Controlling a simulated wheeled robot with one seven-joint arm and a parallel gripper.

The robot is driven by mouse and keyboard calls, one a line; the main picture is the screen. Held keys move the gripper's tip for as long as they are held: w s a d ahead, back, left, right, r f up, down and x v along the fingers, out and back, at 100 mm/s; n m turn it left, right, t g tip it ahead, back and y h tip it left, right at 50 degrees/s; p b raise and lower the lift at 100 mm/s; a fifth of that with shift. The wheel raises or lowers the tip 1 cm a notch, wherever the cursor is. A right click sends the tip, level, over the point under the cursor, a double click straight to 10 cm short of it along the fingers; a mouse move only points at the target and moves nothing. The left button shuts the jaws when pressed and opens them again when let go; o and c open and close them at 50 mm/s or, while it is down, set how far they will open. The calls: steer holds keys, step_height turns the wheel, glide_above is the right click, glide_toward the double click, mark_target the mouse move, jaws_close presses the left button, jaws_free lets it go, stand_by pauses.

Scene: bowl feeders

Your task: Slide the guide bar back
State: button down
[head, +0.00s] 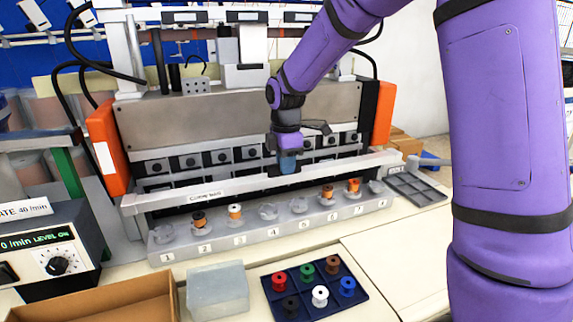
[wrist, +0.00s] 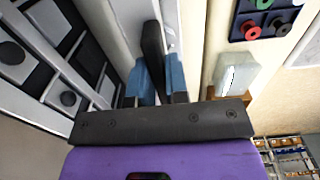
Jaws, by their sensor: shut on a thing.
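The guide bar (head: 240,187) is a long pale grey bar across the front of the machine, just behind the numbered spool row. It carries a small white label on its left part. My gripper (head: 287,164) is at the middle of the bar, reaching down from above. In the wrist view, the blue fingers of my gripper (wrist: 158,78) are on either side of a dark upright handle (wrist: 152,45) and are shut on it. In the head view the gripper hides this handle.
The numbered rail (head: 270,228) in front holds several spools in some of its seats. A dark blue tray (head: 313,310) of coloured spools, a translucent grey block (head: 217,290) and a cardboard box (head: 105,300) stand nearer. A grey compartment tray (head: 412,188) lies right. Orange end plates (head: 107,150) flank the machine.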

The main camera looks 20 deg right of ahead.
steer(key=w, duration=0.9)
steer(key=shift+r, duration=0.1)
steer(key=c, duration=1.1)
jaws_free()
steer(key=shift+w, duration=0.15)
step_height(320, 180, up, 11)
steer(key=shift+f, duration=0.15)
